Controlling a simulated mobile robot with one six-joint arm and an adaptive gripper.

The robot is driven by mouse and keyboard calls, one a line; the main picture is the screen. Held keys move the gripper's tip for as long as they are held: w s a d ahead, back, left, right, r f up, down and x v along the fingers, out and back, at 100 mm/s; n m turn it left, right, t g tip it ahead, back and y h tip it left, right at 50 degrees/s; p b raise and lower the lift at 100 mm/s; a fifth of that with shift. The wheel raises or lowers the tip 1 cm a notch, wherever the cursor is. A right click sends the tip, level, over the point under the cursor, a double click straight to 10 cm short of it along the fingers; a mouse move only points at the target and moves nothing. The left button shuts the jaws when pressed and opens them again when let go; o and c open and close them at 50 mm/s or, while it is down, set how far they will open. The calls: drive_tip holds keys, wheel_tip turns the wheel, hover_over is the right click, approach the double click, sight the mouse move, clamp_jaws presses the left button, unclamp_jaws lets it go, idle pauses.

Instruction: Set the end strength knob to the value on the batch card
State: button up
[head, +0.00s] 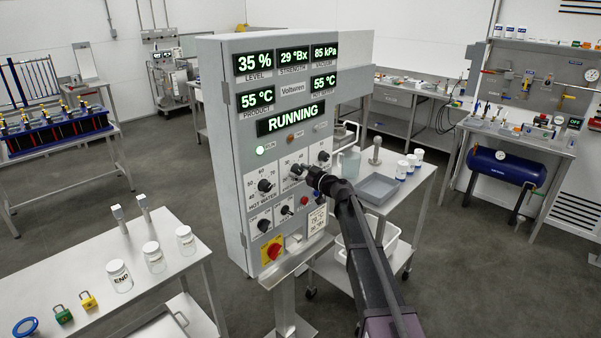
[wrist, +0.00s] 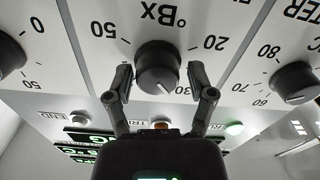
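The end strength knob (wrist: 157,66) is round and black, on a white dial plate marked °Bx. The wrist view shows it upside down, with its pale pointer line toward the 30 mark. My gripper (wrist: 160,82) is open, with one finger on each side of the knob and what look like narrow gaps. In the head view my gripper (head: 304,173) reaches the panel and partly covers this dial. A white card (head: 318,219) with small print is at the panel's lower right; its text is too small to read surely.
The grey control panel (head: 225,150) reads 29 °Bx strength and RUNNING. The hot water knob (head: 265,186) is left of the dial; another knob (head: 323,156) is right. A red-and-yellow switch (head: 273,250) sits below. A trolley (head: 418,190) with a tray stands behind my arm.

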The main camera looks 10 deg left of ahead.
drive_tip(key=shift+o, duration=0.3)
drive_tip(key=shift+d, duration=0.15)
drive_tip(key=shift+s+d, duration=0.1)
drive_tip(key=shift+s, duration=0.05)
drive_tip(key=v, duration=1.1)
drive_tip(key=shift+s+d, duration=0.2)
